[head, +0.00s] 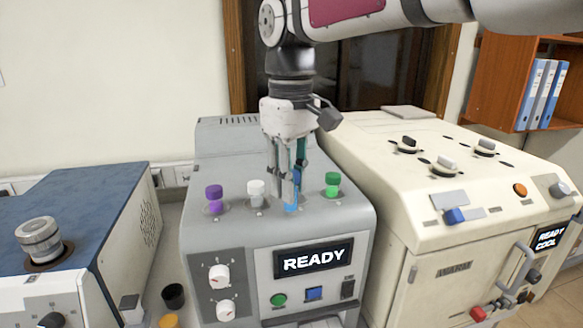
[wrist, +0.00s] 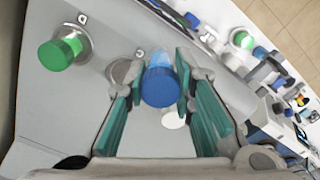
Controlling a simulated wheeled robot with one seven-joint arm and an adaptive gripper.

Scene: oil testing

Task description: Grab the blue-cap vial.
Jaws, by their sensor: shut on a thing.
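The blue-cap vial (wrist: 160,86) is between the teal finger pads of my gripper (wrist: 158,98) in the wrist view. In the head view my gripper (head: 288,190) points down over the grey machine's top, shut on the vial, whose blue part (head: 291,208) shows low between the fingers. The fingers hide much of the vial in the head view. In the wrist view an empty-looking round socket shows beside the vial. Whether the vial's lower end is clear of its socket, I cannot tell.
Purple-cap (head: 214,196), white-cap (head: 256,191) and green-cap (head: 332,183) vials stand in a row on the grey machine (head: 200,255), close to my gripper. A cream machine (head: 390,200) stands at right. A blue-topped machine (head: 85,215) stands at left.

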